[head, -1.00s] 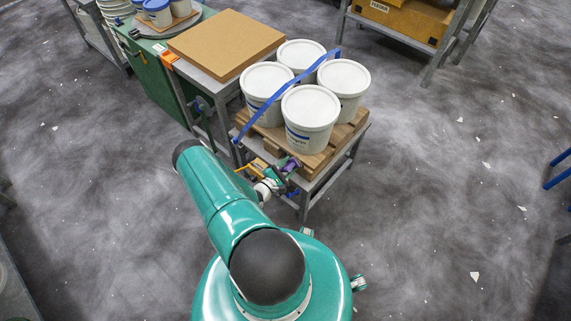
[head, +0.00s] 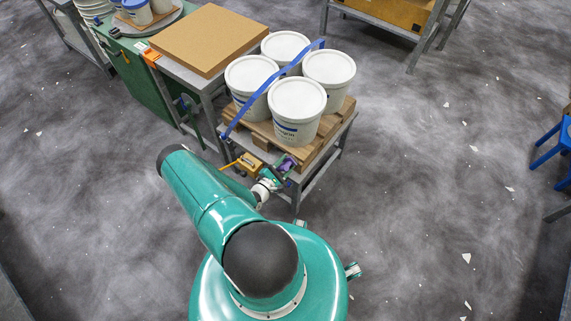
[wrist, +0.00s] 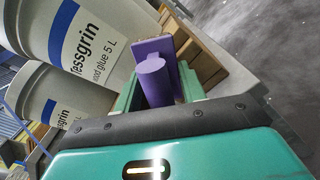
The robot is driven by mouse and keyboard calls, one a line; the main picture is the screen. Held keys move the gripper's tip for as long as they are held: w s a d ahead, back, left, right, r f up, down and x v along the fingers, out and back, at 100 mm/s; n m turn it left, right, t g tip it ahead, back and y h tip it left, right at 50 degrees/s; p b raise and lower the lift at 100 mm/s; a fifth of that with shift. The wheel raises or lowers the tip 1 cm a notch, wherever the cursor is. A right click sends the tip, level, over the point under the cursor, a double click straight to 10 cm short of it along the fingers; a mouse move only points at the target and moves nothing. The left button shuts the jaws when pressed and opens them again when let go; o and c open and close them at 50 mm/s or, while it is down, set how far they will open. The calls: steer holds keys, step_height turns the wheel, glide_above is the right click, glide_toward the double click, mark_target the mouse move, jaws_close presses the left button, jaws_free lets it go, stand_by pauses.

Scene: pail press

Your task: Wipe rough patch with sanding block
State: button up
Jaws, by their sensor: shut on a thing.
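A purple block with a rounded grip, which I take for the sanding block (wrist: 152,68), is held between the green fingers of my gripper (wrist: 165,90) in the wrist view. My gripper is shut on it. In the head view the purple block (head: 288,163) shows small at the front of the pallet, and I cannot tell whether it touches the wood. The wooden pallet (head: 325,135) lies on a grey metal table, and its slats (wrist: 202,58) show beside the block in the wrist view. I cannot make out the rough patch.
White lidded pails (head: 297,110) stand on the pallet, with a blue strap (head: 270,88) across them. A brown board (head: 209,40) lies on a bench at the back left. A blue stool (head: 555,150) stands at the far right. The floor on the right is mostly open, with scattered pale scraps.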

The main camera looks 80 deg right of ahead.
mark_target(280, 171)
steer(key=shift+v, duration=2.85)
steer(key=shift+w, duration=0.1)
steer(key=shift+v, duration=1.45)
